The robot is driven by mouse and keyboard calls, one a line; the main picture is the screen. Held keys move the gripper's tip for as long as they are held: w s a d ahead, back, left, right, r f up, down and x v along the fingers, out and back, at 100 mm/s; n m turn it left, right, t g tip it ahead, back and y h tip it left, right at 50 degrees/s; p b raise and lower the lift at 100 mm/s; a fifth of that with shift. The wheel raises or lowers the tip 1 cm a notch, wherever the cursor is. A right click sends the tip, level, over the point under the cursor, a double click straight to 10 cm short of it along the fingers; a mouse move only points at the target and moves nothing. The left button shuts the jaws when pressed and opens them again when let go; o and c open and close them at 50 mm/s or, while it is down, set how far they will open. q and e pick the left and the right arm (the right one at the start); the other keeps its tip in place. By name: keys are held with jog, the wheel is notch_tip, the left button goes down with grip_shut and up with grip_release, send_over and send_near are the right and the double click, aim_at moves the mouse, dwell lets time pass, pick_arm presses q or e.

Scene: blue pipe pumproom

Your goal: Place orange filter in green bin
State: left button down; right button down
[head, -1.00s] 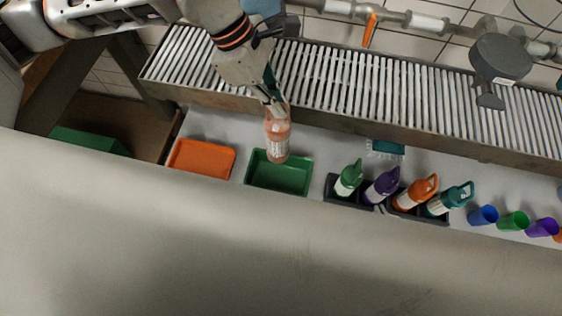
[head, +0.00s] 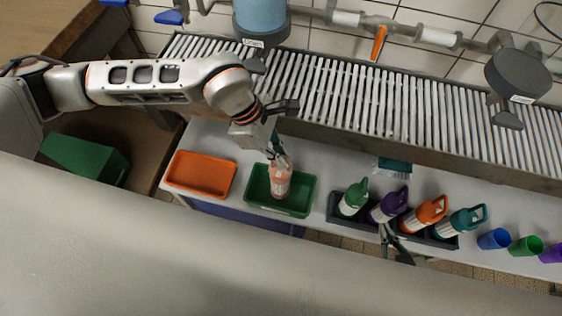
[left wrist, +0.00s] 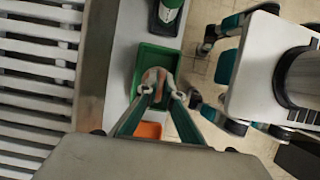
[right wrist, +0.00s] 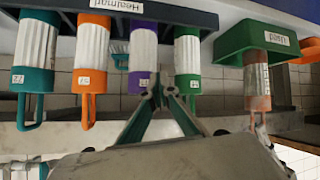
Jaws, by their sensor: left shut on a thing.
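The orange filter (head: 281,181), a bottle-like piece with a pale band, is upright over the green bin (head: 307,197). My left gripper (head: 279,160) is shut on its upper end. In the left wrist view the filter (left wrist: 153,77) lies within the outline of the bin (left wrist: 146,57). In the right wrist view, which is upside down, the filter (right wrist: 257,80) meets the bin (right wrist: 232,42), labelled "Used"; its lower end is hidden by the bin wall. My right gripper (right wrist: 159,92) has its fingertips close together near the purple bottle (right wrist: 143,55); I cannot tell whether they touch.
An orange tray (head: 201,174) is left of the bin. A dark rack (head: 334,207) to the right holds several coloured bottles. Cups (head: 494,239) stand further right. A brush (head: 394,165) lies behind the rack. A slatted metal shelf (head: 340,95) runs along the back.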

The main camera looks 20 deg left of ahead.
aim_at(284, 170)
pick_arm(q)
notch_tip(284, 170, down, 4)
jog(key=shift+s+r+b, duration=0.1)
jog(key=shift+r+b, duration=0.05)
jog(key=shift+b, duration=0.2)
jog(key=shift+f, duration=0.4)
jog(key=shift+r, duration=0.1)
pick_arm(e)
jog(key=shift+a, duration=0.4)
pick_arm(q)
jog(key=c, duration=2.2)
grip_release()
pick_arm(e)
jog(key=shift+d+f, duration=0.15)
jog(key=shift+d, duration=0.05)
